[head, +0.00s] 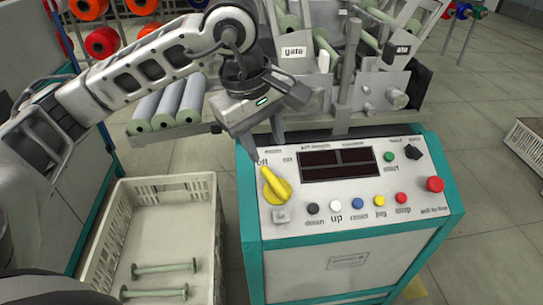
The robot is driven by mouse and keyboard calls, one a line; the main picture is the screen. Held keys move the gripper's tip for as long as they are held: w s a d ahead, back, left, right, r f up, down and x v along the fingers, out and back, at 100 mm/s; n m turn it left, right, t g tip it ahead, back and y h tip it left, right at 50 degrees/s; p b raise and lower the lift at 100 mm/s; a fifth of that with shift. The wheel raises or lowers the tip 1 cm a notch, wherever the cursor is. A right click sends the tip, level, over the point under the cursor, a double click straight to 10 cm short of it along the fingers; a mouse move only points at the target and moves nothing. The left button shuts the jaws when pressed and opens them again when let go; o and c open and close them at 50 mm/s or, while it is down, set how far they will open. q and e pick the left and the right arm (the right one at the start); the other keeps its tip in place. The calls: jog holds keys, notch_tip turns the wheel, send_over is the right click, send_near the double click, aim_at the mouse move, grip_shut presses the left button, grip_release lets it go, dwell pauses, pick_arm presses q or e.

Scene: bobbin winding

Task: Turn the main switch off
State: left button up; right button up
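The main switch (275,187) is a yellow rotary handle on a round yellow base at the left of the control panel in the head view. Its handle tilts up and left, its upper end close to the "off" label; the "on" label is to the right. My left gripper (265,147) hangs just above the switch, over the panel's upper left edge. Its two fingers point down and stand apart, with nothing seen between them. It appears clear of the handle. My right gripper is not in view.
The control panel (340,223) carries a dark display (338,164), several coloured buttons and a red knob (435,184). Winding machinery with rollers stands behind. A pale crate (207,190) holding bobbins stands to the left.

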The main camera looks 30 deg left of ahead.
pick_arm(q)
jog(key=shift+v, duration=2)
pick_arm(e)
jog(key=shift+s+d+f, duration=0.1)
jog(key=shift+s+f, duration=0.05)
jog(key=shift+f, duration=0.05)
